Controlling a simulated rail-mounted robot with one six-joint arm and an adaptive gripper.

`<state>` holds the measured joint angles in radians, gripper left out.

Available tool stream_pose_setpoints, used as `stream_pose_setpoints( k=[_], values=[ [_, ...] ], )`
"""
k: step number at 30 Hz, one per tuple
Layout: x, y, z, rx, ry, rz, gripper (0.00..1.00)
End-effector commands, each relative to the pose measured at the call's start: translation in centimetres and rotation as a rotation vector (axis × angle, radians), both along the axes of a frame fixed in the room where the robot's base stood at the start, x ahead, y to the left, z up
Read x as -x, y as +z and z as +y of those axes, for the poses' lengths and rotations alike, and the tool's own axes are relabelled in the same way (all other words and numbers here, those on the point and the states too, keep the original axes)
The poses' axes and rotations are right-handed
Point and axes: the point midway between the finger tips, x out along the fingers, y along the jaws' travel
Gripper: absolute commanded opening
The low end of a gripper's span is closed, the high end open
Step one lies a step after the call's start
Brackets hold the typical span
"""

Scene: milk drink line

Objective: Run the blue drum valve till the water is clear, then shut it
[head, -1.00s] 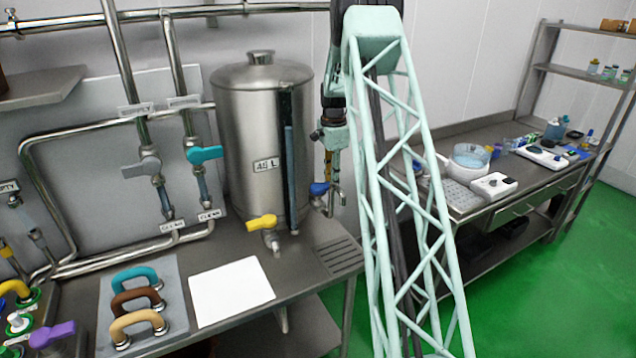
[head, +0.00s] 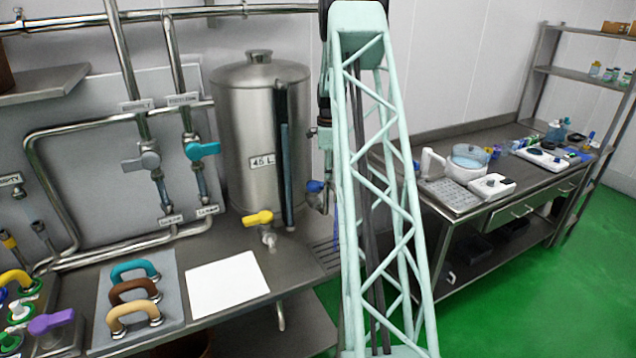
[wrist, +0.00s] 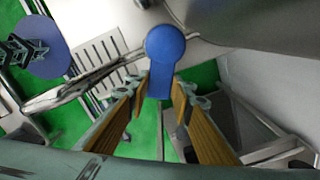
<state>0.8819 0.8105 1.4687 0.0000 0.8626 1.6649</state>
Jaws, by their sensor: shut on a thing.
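The steel drum (head: 262,135) marked 45 L stands on the steel bench. Its blue drum valve handle (head: 314,186) is at the drum's right side, partly hidden by my arm. In the wrist view the blue handle (wrist: 164,45) has its round end above and its lever between my fingers. My gripper (wrist: 162,90) is shut on that lever. A metal spout (head: 325,204) hangs right of the valve. A thin blue-violet streak (head: 336,230) shows below it, beside my arm; I cannot tell how clear any water is.
A yellow valve (head: 258,218) is on the drum's front, with a white sheet (head: 228,284) before it. A slotted drain (head: 325,256) lies at the bench's right end. A blue disc (wrist: 38,47) shows at the wrist view's left. A second bench (head: 470,212) stands to the right.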

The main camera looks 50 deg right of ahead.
Motion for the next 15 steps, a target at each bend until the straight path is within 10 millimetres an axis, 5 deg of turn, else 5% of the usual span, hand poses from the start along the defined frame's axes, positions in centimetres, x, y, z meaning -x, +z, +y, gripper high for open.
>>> stream_pose_setpoints(
  k=[15],
  values=[
    [0.65, 0.03, -0.45, 0.000, -0.024, 0.000, 0.03]
  ],
)
